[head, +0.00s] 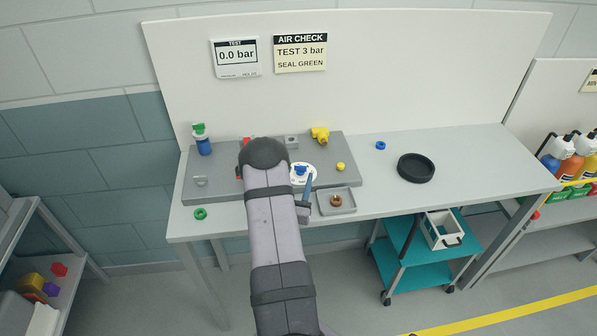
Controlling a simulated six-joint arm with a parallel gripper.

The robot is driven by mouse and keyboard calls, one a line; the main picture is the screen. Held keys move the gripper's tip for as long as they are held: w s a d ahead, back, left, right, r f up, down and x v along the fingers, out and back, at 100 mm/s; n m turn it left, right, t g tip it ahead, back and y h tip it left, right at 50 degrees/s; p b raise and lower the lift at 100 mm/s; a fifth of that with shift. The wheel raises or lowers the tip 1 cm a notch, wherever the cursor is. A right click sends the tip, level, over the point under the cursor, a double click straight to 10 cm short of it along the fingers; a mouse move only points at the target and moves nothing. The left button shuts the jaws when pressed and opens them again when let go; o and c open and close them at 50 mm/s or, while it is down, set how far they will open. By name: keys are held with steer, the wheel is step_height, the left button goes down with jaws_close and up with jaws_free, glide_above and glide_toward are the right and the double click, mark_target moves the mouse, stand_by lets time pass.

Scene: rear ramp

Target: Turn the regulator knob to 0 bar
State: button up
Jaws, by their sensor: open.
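The regulator knob (300,170) is small and blue, on a white round dial (311,177) on the grey fixture plate. Its pointer setting is too small to read. A white test display (237,57) on the back panel reads 0.0 bar. My gripper (308,187) is open, just at the front right of the knob; one blue-grey finger shows beside the dial. My arm hides the rest of the gripper and part of the plate. I cannot tell whether the finger touches the knob.
A sign (300,53) reads "AIR CHECK, TEST 3 bar, SEAL GREEN". On the plate (222,168) are a blue-green bottle-like part (203,141) and a yellow fitting (320,134). A small tray (345,209) holds a brown ring. Green (200,214) and blue (381,146) rings and a black dish (416,168) lie on the bench.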

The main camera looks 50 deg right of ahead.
mark_target(301, 169)
steer(key=shift+x, duration=1.3)
steer(key=c, duration=1)
steer(key=shift+c, duration=0.2)
steer(key=shift+s, duration=0.1)
steer(key=shift+s+d+f+n+t+y+b, duration=0.1)
steer(key=shift+s+d+n+t+y+b, duration=0.1)
steer(key=shift+n+t+y+b, duration=0.45)
steer(key=shift+s+d+f+n+t+y+b, duration=0.15)
steer(key=shift+n+t+y, duration=0.3)
steer(key=shift+n+t, duration=0.5)
steer(key=shift+s+r+n+t+y+b, duration=0.15)
steer(key=shift+n+t+y+b, duration=1)
steer(key=shift+t+y, duration=0.55)
steer(key=shift+r+n+t, duration=0.1)
steer(key=shift+n+t, duration=0.15)
steer(key=shift+t, duration=0.05)
